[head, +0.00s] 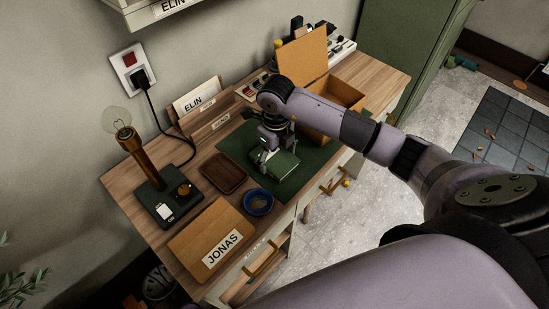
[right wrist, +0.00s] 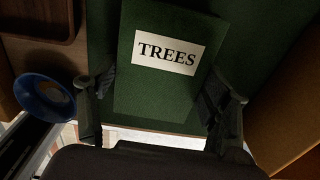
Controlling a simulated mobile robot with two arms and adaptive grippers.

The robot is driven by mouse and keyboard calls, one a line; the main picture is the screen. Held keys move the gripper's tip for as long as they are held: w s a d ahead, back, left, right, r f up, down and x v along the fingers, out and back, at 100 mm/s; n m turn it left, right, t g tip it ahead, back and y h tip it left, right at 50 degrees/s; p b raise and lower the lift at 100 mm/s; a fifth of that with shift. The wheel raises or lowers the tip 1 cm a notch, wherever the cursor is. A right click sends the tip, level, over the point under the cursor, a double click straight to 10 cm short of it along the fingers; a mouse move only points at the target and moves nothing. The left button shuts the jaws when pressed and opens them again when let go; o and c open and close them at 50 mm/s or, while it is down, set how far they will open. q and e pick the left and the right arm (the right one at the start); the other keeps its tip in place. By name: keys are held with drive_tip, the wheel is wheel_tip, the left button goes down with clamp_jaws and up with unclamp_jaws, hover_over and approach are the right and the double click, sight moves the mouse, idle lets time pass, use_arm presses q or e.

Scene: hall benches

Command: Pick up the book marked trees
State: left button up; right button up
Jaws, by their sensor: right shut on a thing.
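The green book (right wrist: 165,90) carries a white label reading TREES in the right wrist view. In the head view the book (head: 281,168) is a small green block on the green mat (head: 233,152). My right gripper (head: 268,156) comes down on it from above. In the right wrist view the gripper's dark fingers (right wrist: 160,112) stand on either side of the book, shut on it. I cannot tell whether the book touches the mat or is just above it. My left gripper is not in view.
A brown tray (head: 222,184), a blue bowl (head: 270,203), a JONAS folder (head: 195,240) and a lamp base (head: 150,203) stand left of the mat. An open cardboard box (head: 348,95) stands right behind my arm. Drawers below show yellow handles.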

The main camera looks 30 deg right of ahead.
drive_tip(key=shift+c, duration=1.2)
